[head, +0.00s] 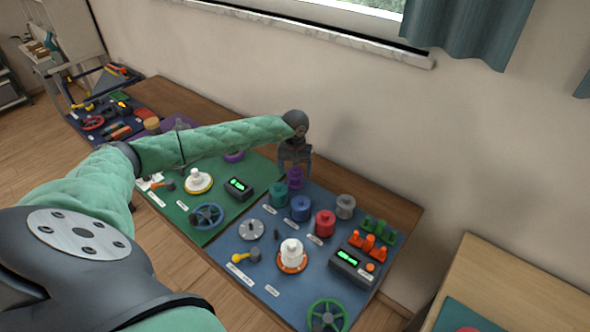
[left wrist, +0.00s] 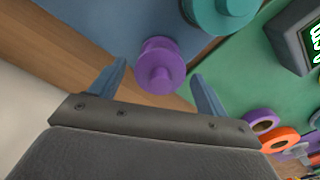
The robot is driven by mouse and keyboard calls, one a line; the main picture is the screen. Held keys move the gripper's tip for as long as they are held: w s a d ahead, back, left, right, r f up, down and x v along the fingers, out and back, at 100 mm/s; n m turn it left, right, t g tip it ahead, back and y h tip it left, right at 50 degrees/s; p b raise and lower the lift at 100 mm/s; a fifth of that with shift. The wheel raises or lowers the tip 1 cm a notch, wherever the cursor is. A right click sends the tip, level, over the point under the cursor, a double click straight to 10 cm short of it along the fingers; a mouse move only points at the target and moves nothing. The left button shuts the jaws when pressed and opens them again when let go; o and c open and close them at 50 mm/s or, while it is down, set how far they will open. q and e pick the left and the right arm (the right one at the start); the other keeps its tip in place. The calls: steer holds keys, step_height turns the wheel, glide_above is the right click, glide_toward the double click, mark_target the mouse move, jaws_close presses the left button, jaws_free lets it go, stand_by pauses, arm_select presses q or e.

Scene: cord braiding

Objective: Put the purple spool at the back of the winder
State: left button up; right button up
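The purple spool (head: 295,179) stands at the back left edge of the blue mat (head: 262,291), behind the teal spool (head: 278,195). My left gripper (head: 294,168) is above it, pointing down. In the left wrist view the purple spool (left wrist: 160,66) shows between the two spread fingers (left wrist: 158,72), with gaps on both sides. The gripper is open and empty. A white stepped post on an orange round base (head: 291,256) stands mid-mat; I cannot tell whether it is the winder. My right gripper is not in view.
A blue spool (head: 300,208), red spool (head: 325,223) and grey spool (head: 345,206) stand close by. A black box with a green display (head: 350,262) and orange and green pegs are at the right. A green mat (head: 186,220) with similar parts lies left. The wall is behind.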

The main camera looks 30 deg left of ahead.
arm_select(q)
steer(key=shift+r, duration=0.15)
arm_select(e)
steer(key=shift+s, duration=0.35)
